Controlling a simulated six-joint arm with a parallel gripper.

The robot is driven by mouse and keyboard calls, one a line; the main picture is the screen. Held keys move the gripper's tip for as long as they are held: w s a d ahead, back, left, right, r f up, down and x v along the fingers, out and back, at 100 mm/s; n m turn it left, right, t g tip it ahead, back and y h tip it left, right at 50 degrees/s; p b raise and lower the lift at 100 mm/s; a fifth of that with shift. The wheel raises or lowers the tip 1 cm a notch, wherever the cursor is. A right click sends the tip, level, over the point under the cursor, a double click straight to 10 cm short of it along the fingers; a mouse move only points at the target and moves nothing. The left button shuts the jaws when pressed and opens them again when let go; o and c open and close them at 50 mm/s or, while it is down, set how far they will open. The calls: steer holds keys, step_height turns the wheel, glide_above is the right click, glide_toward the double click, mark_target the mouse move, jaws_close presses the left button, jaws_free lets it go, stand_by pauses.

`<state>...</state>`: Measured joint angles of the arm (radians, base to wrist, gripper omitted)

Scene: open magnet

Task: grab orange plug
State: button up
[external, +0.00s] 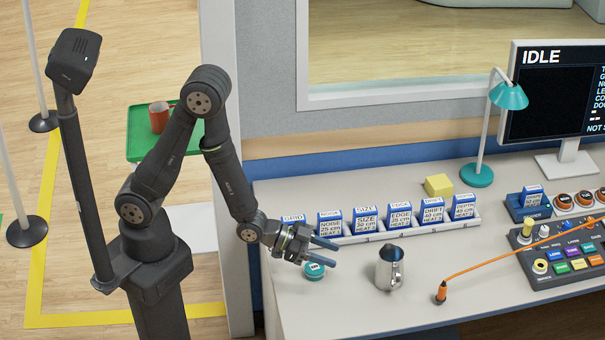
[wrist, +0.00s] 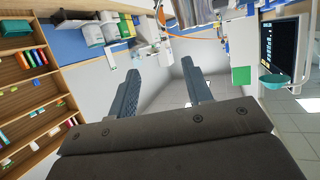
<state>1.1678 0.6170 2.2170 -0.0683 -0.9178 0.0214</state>
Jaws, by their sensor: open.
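The orange plug (external: 441,293) stands on the desk near its front edge, right of the metal jug, with an orange cable (external: 500,260) running from it up to the button panel. My gripper (external: 328,254) is open and empty, above the desk left of the jug, well to the left of the plug. In the wrist view my open gripper (wrist: 160,70) has nothing between its fingers. A thin orange cable (wrist: 190,37) shows beyond the fingers there; I cannot make out the plug in that view.
A metal jug (external: 390,268) stands between my gripper and the plug. A teal round button (external: 314,271) lies just below the gripper. A rack of blue-and-white cartridges (external: 366,219) runs behind. The button panel (external: 570,252) is at right, with a teal lamp (external: 508,96) behind.

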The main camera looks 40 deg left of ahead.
steer(key=w+d+n+y, duration=0.1)
steer(key=w+d+n, duration=0.2)
steer(key=n, duration=0.7)
steer(key=w+d+n+g+y, duration=0.1)
steer(key=w+d+n, duration=0.2)
steer(key=d+n, duration=0.5)
steer(key=w+d+r+n+g+y, duration=0.1)
steer(key=d+n, duration=0.4)
steer(key=n, duration=0.9)
steer(key=shift+w+d+y, duration=0.15)
steer(key=shift+w+y, duration=0.45)
steer(key=shift+w, duration=0.7)
steer(key=d+n+g, duration=0.1)
steer(key=n, duration=0.2)
glide_toward(443, 290)
steer(key=x, duration=0.5)
steer(key=shift+w+a+f, duration=0.2)
steer(key=shift+w+f, duration=0.1)
steer(key=shift+f, duration=0.2)
steer(key=shift+w+x, duration=0.2)
steer(key=shift+x, duration=2.45)
steer(key=shift+a+f, duration=0.1)
steer(key=shift+a, duration=0.05)
